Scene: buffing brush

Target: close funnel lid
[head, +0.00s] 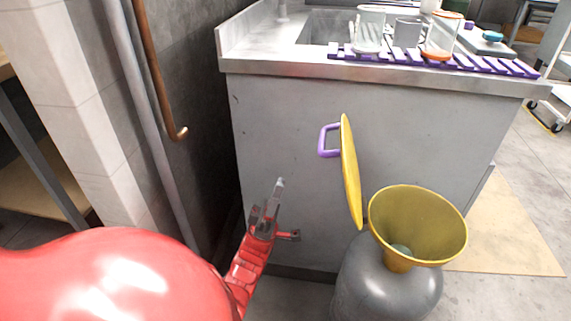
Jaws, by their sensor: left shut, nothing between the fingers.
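The yellow funnel (419,224) stands in the top of a grey drum (388,292) at the lower right. Its yellow lid (351,171) is open and stands almost upright at the funnel's left rim. A purple handle (324,140) sticks out to the left from the lid's upper part. My left gripper (280,184) is shut and empty, pointing up, to the left of the lid and lower than the handle, apart from both. My right gripper is not in view.
A grey counter with a sink (322,28) stands behind the drum. A purple slatted rack (435,62) on it carries jars and a cup. A copper pipe (158,75) runs down the left wall. A tan mat (510,235) lies on the floor at right.

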